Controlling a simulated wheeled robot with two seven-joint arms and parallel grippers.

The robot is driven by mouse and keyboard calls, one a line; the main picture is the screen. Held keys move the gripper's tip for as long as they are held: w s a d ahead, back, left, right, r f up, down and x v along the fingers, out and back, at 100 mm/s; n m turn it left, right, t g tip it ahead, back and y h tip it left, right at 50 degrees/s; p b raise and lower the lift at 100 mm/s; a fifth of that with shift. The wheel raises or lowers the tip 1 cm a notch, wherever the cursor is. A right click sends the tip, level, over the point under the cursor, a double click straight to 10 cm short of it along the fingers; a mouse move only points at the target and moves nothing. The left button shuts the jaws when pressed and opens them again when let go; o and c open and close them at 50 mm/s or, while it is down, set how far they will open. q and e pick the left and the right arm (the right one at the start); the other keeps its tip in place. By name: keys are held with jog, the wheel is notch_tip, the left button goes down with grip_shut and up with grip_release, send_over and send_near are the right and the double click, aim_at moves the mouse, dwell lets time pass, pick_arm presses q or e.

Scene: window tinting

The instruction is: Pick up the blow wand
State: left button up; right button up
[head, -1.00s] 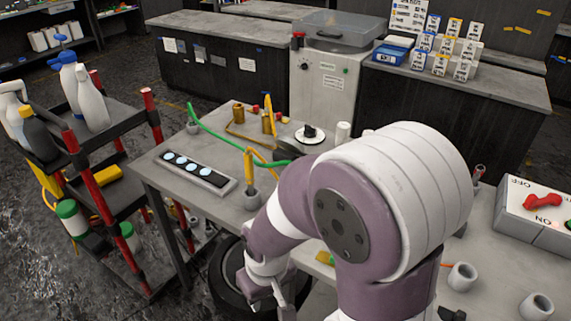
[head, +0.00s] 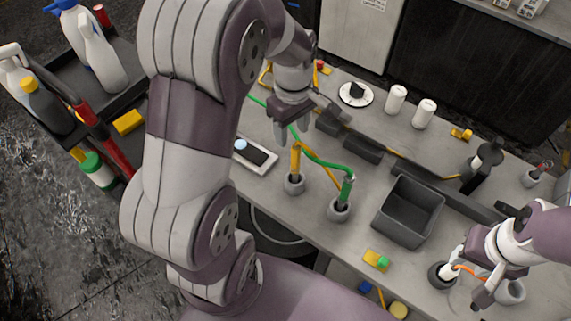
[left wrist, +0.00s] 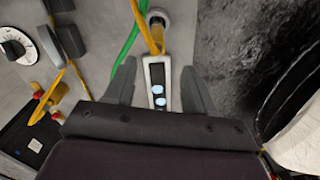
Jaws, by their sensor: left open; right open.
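A yellow wand (head: 295,160) stands upright in a round grey holder, and a green wand (head: 346,190) with a green hose stands in another holder to its right. I cannot tell which of them is the blow wand. My left gripper (head: 296,128) is open and empty, above and behind the yellow wand. In the left wrist view, the yellow line (left wrist: 146,28) and green hose (left wrist: 129,35) lie beyond the open fingers (left wrist: 158,68). My right gripper (head: 468,280) is open at the lower right, close to a white piece with an orange hose (head: 470,270) in a holder.
A dark open bin (head: 409,210) stands right of the green wand. White rolls (head: 396,98) and a white disc (head: 356,94) are behind. A bottle cart stands at the far left.

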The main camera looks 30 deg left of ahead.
aim_at(296, 156)
pick_arm(q)
jog(key=shift+w+d+f, duration=0.1)
jog(key=shift+w+f, duration=0.15)
jog(key=shift+f, duration=0.3)
jog(key=shift+w+d+f, duration=0.1)
jog(key=shift+w+f, duration=0.1)
jog(key=shift+f, duration=0.3)
jog(key=f, duration=0.1)
jog(key=s+f+p, duration=0.1)
jog(key=d+f+p, duration=0.1)
jog(key=f, duration=0.1)
jog(key=shift+s, duration=0.25)
jog(key=f, duration=0.1)
jog(key=w+f, duration=0.1)
jog(key=f, duration=0.1)
jog(key=shift+w+a+f, duration=0.1)
jog(key=shift+a+f, duration=0.1)
jog(key=shift+f, duration=0.1)
jog(key=shift+s+r, duration=0.1)
jog(key=shift+s, duration=0.15)
jog(key=shift+c, duration=0.6)
jog(key=shift+s, duration=0.1)
jog(key=c, duration=0.5)
grip_shut()
pick_arm(e)
jog(key=r, duration=0.2)
jog(key=s, duration=0.1)
jog(key=shift+d+r, duration=0.3)
jog(key=shift+r, duration=0.1)
